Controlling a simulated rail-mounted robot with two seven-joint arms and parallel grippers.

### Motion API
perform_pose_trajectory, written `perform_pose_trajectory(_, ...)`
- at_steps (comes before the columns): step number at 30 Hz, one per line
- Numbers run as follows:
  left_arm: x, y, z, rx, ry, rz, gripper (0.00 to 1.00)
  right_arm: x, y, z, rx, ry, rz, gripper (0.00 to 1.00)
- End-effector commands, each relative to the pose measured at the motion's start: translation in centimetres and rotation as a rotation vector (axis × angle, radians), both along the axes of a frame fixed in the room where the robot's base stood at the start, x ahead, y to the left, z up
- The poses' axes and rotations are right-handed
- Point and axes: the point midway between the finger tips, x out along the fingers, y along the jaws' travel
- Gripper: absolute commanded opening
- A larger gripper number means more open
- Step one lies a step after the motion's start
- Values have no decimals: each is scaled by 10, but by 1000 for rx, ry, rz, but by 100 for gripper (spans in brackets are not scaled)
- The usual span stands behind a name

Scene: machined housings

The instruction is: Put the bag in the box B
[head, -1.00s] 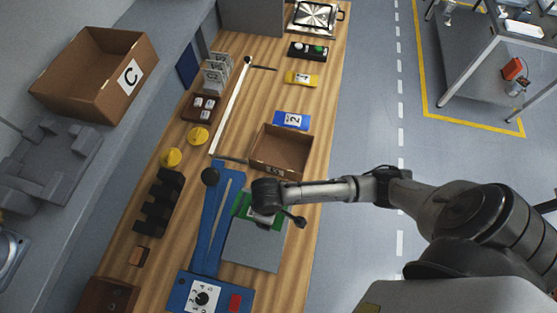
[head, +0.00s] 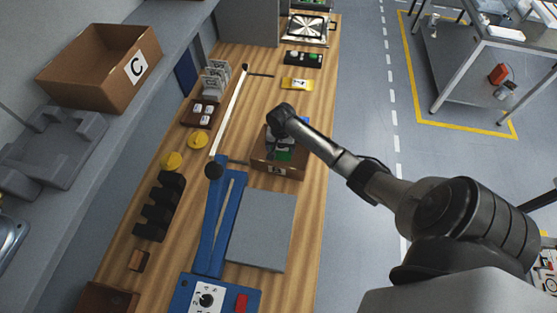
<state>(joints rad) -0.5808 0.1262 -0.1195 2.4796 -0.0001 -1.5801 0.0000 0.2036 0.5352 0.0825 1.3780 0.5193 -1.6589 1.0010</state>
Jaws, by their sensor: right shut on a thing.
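My right gripper (head: 279,138) is over the small open brown box (head: 291,172) in the middle of the wooden bench. It is shut on a green and white bag (head: 284,155), which shows below the gripper within the box's outline. I cannot tell whether the bag touches the box floor. The box has a small label on its near wall, too small to read surely. The arm and gripper hide part of the box. My left gripper is not in view.
A larger cardboard box marked C (head: 100,62) stands on the left shelf. A bare grey plate (head: 262,232) and a blue lever device (head: 217,220) lie nearer. Yellow discs (head: 171,161) and a black rack (head: 160,205) line the left side.

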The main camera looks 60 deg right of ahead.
Motion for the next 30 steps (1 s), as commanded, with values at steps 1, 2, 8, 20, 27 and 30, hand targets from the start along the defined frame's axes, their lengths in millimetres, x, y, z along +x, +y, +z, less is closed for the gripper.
perform_pose_trajectory(1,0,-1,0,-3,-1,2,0,1,0,1,-1,-1,-34,58)
perform_pose_trajectory(2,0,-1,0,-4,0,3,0,1,0,1,0,-1,-54,58)
perform_pose_trajectory(8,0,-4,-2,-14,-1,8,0,0,1,-15,3,4,-125,58)
perform_pose_trajectory(20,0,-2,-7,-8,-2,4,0,1,1,-61,2,0,-130,58)
perform_pose_trajectory(27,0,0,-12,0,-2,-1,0,0,1,-89,3,4,-131,58)
perform_pose_trajectory(30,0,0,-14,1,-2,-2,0,0,1,-97,2,3,-130,58)
